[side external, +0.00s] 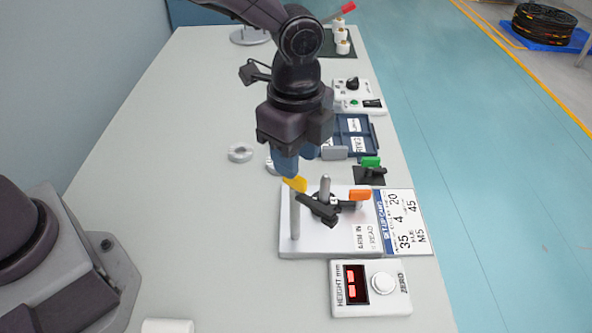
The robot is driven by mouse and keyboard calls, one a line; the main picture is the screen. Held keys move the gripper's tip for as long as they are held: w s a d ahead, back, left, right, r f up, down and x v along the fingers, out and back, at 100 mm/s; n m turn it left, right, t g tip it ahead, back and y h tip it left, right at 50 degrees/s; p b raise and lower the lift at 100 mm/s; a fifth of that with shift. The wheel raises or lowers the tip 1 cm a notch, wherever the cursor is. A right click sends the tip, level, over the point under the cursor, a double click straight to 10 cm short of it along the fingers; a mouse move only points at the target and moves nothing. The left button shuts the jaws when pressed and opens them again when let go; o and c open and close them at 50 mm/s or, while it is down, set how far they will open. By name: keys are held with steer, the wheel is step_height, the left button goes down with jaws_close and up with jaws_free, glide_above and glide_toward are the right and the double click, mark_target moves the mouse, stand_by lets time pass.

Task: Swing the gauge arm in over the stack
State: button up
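The gauge stand has a white base plate (300,248) with a tall grey post at its left. A dark gauge arm (318,209) reaches from the post top toward the grey spindle (325,186). A yellow tab (295,184) shows at the post top, just under my gripper. A low dark stack (347,207) sits around the spindle foot, with an orange tab (359,195) at its right. My gripper (291,163) points down with blue fingertips at the yellow tab. I cannot tell whether they touch it or how far apart they are.
A display box (372,305) with a white button stands in front of the plate. A printed card (405,222) lies at its right. Behind are a dark blue tray (366,131), a green-tabbed piece (371,162) and a pale ring (240,152). The table's left is mostly clear.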

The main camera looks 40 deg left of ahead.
steer(key=shift+f, duration=2)
jaws_close()
